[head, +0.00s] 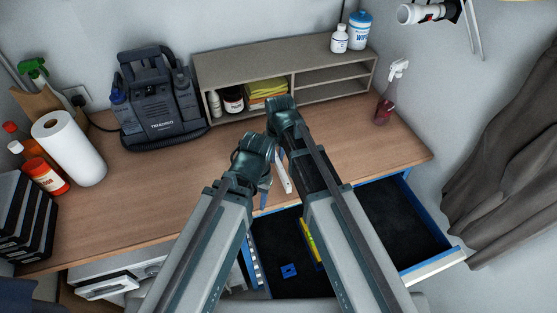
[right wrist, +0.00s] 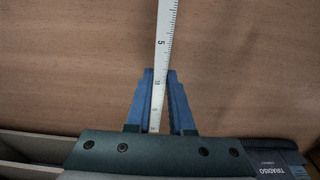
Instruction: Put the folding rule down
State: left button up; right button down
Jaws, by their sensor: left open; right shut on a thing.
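The folding rule (head: 284,178) is a narrow white strip with black markings. In the right wrist view the rule (right wrist: 165,40) runs lengthwise between the two blue fingers of my right gripper (right wrist: 160,75), which is shut on it over the wooden desktop (head: 345,155). In the head view, my right arm partly hides the rule and that gripper. My left gripper (head: 264,195) is open, just below and left of the rule, near the desk's front edge. Whether the rule touches the desktop is unclear.
An open blue drawer (head: 433,222) with a dark liner juts out below the desk. It holds a yellow tool (head: 311,240) and a small blue piece (head: 288,271). A grey shelf (head: 230,65) stands behind; a spray bottle (head: 386,100) is at right. The right desktop is clear.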

aim_at(277, 158)
jog(key=f+b, duration=0.1)
jog(key=w+f+b, duration=0.1)
jog(key=f+b, duration=0.1)
jog(key=shift+d+f, duration=0.1)
jog(key=shift+s+f+b, duration=0.2)
jog(key=shift+f+b, duration=0.1)
jog(key=shift+b, duration=0.05)
jog(key=shift+r, duration=0.1)
jog(key=shift+w, duration=0.1)
jog(key=c, duration=0.8)
grip_release()
